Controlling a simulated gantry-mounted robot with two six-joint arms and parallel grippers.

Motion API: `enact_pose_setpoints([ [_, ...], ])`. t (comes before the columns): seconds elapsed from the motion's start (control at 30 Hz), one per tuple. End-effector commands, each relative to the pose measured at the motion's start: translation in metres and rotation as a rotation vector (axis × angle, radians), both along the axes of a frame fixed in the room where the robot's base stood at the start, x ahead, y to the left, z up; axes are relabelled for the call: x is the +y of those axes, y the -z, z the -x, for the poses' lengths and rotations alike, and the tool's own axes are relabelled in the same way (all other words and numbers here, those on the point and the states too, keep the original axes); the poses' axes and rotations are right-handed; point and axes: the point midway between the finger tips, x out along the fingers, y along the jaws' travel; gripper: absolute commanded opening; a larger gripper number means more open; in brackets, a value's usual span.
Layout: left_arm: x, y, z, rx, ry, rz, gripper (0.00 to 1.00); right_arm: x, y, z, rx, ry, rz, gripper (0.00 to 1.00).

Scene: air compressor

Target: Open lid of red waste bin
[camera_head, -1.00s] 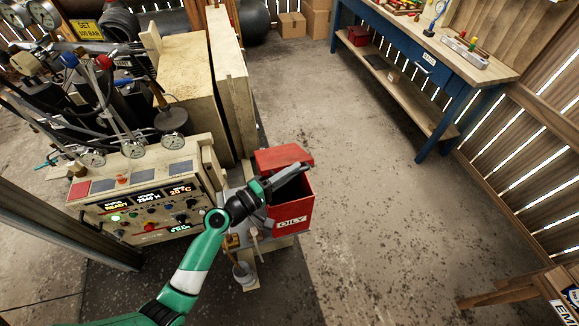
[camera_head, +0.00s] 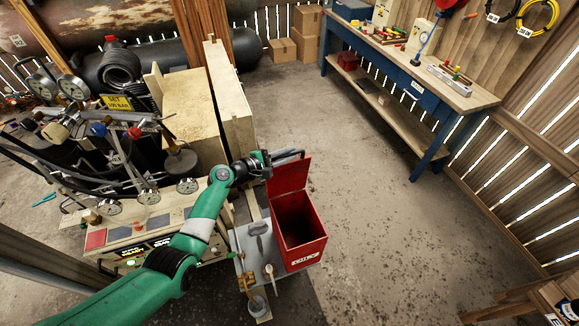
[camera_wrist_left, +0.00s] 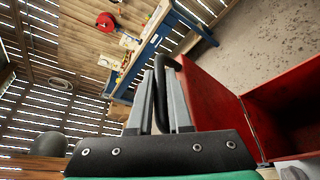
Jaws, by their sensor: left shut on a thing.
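The red waste bin (camera_head: 300,235) stands beside the compressor's control panel, its dark inside visible from above. Its red lid (camera_head: 289,176) stands raised at the far side of the opening, roughly upright. My left gripper (camera_head: 283,158) is at the lid's top edge. In the left wrist view its fingers (camera_wrist_left: 163,100) are closed around a dark curved handle (camera_wrist_left: 165,66), beside the red lid (camera_wrist_left: 205,98). The bin's open inside (camera_wrist_left: 290,115) shows at the right of that view. My right gripper is in neither view.
The compressor's control panel (camera_head: 150,235) and gauges are left of the bin. A tall wooden panel (camera_head: 230,100) stands behind my left gripper. A blue workbench (camera_head: 410,85) is at the back right. The concrete floor right of the bin is clear.

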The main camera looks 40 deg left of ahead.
Motion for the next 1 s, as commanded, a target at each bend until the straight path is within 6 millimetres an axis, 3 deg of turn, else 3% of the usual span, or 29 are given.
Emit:
enact_pose_setpoints([
  [0.23, 0.014, 0.001, -0.007, -0.001, -0.002, -0.002, 0.0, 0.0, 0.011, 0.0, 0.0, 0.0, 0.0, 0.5],
  [0.7, 0.016, 0.001, -0.008, 0.002, -0.002, -0.002, 0.0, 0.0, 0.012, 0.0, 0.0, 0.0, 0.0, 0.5],
  [0.73, 0.016, 0.001, -0.008, 0.002, -0.002, -0.002, 0.19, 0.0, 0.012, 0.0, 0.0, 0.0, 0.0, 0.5],
  [0.87, 0.016, 0.001, -0.008, 0.002, -0.001, -0.001, 0.42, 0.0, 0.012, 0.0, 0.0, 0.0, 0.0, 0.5],
  [0.9, 0.016, 0.001, -0.008, 0.002, -0.001, -0.001, 0.47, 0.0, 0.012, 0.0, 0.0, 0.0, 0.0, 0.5],
  [1.0, 0.016, 0.001, -0.008, 0.002, -0.001, -0.001, 0.47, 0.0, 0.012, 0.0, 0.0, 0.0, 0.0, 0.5],
])
